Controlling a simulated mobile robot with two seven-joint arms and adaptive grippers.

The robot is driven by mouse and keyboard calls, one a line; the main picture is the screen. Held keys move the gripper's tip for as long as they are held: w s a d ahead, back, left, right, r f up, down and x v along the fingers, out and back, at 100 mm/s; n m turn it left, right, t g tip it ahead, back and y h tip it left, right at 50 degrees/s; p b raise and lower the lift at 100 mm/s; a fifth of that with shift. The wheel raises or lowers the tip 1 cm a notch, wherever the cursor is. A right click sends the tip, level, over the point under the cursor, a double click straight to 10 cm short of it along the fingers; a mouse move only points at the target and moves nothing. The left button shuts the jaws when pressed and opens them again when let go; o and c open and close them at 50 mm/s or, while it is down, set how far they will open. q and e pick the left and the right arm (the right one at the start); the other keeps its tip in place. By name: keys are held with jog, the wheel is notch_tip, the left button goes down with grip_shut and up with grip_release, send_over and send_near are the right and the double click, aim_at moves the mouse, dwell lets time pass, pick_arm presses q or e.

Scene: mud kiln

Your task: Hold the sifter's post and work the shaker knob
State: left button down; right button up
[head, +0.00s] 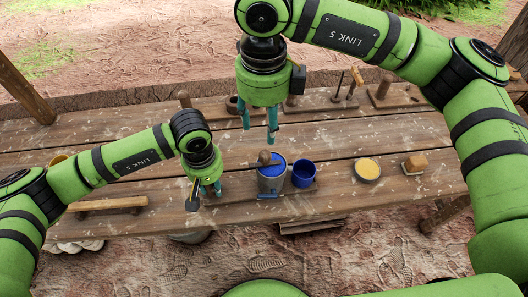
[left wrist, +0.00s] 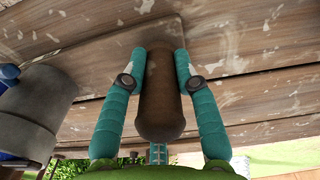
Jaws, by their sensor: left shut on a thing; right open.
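The sifter (head: 270,184) is a grey drum with a blue top, standing near the table's front edge in the head view. A brown wooden shaker knob (head: 266,157) sits on its top. My left gripper (head: 210,189) is left of the drum. In the left wrist view, its teal fingers (left wrist: 160,95) are shut on a brown rounded post (left wrist: 160,108), one finger on each side. The grey drum (left wrist: 35,110) shows at the left there. The post is hidden in the head view. My right gripper (head: 259,127) is open and empty, above and behind the knob, apart from it.
A blue cup (head: 304,174) stands close to the sifter's right. A round dish with yellow contents (head: 367,170) and a tan block (head: 415,163) lie further right. Wooden stands with pegs (head: 388,95) line the back. A wooden bar (head: 110,205) lies front left.

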aim_at(264, 153)
notch_tip(264, 153, down, 12)
jog(key=shift+r, duration=0.2)
grip_shut()
